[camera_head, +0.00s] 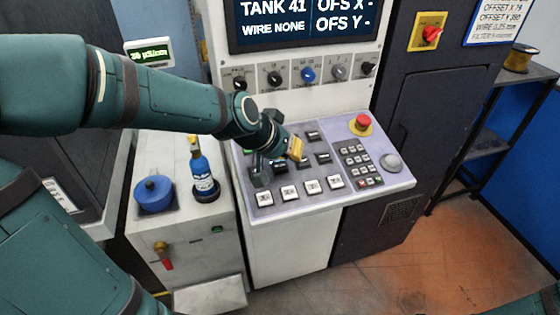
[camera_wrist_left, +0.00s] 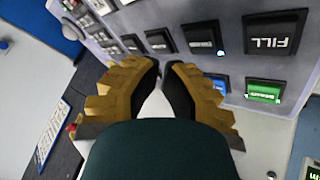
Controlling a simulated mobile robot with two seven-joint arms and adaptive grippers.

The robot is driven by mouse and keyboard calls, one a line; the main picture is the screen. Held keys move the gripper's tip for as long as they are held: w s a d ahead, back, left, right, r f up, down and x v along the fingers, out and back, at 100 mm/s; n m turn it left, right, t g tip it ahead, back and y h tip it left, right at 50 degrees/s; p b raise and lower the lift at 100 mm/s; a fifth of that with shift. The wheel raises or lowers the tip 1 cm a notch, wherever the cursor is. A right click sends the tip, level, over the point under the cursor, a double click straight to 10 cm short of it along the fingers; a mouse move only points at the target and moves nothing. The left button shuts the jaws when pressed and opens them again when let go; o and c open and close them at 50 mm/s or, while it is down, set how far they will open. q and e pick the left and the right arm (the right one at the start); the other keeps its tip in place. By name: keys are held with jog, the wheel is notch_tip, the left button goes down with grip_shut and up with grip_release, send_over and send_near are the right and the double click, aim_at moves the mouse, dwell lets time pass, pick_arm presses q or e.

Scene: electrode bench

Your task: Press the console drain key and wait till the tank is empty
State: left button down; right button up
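The sloping console (camera_head: 385,192) carries rows of black and white keys. In the left wrist view, the black FILL key (camera_wrist_left: 275,45) is at upper right. A green-lit key (camera_wrist_left: 264,92) is below it; its small upside-down label appears to read DRAIN. My left gripper (camera_head: 295,149) is over the console's left part and hides some keys. It also shows in the left wrist view (camera_wrist_left: 165,66), its yellow-backed fingertips nearly together with nothing between them, left of the green-lit key. The screen (camera_head: 302,20) reads TANK 41. My right gripper is out of view.
A red emergency button (camera_head: 362,122) and a keypad (camera_head: 358,160) are at the console's right. A blue bottle (camera_head: 202,175) and a blue round lid (camera_head: 153,194) stand on the left cabinet. Knobs (camera_head: 308,74) line the panel above.

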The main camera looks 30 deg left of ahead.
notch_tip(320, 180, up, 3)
jog(key=p, duration=0.2)
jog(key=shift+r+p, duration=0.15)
jog(key=shift+p, duration=0.15)
dwell(0.5)
